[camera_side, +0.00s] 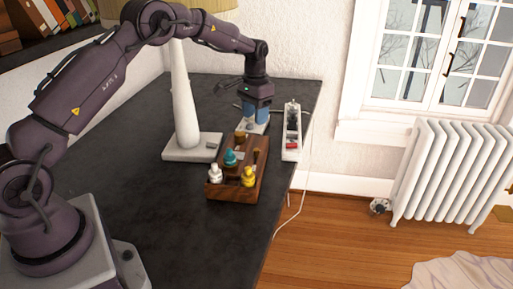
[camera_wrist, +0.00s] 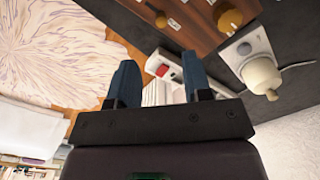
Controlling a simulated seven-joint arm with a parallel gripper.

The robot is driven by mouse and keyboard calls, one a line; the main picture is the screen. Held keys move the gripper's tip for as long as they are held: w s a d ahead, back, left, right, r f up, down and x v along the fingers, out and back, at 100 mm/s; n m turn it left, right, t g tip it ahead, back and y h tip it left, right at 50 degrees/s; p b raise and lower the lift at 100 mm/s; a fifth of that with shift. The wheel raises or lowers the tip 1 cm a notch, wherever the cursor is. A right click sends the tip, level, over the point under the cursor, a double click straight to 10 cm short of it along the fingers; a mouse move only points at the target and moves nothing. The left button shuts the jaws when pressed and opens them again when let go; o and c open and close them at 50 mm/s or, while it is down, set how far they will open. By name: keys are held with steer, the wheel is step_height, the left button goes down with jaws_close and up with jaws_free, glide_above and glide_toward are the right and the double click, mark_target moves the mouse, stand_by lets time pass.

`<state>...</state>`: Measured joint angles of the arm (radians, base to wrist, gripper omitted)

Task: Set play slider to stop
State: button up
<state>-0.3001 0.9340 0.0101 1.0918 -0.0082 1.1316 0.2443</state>
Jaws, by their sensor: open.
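A wooden control box (camera_side: 236,190) lies on the dark table, with white (camera_side: 215,173), teal (camera_side: 230,158), yellow (camera_side: 248,177) and brown (camera_side: 240,138) knobs on top. A narrow dark slot with a small part shows near its right side. I cannot tell which part is the play slider. Part of the box (camera_wrist: 196,28) also shows at the top of the wrist view, with a round tan knob (camera_wrist: 230,20). My gripper (camera_side: 254,120) points down with blue fingers beyond the box's far end, apart from its knobs. In the wrist view my gripper (camera_wrist: 159,60) is open and empty.
A white lamp (camera_side: 183,105) stands left of the box. A white power strip (camera_side: 291,155) with a red switch lies on its right, near the table edge, its cable hanging down. A small pale item (camera_side: 257,129) is below my fingers. The front table (camera_side: 180,225) is clear.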

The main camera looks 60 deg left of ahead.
mark_target(256, 149)
steer(key=shift+m, duration=0.3)
steer(key=f, duration=1.1)
steer(key=shift+w+f, duration=0.3)
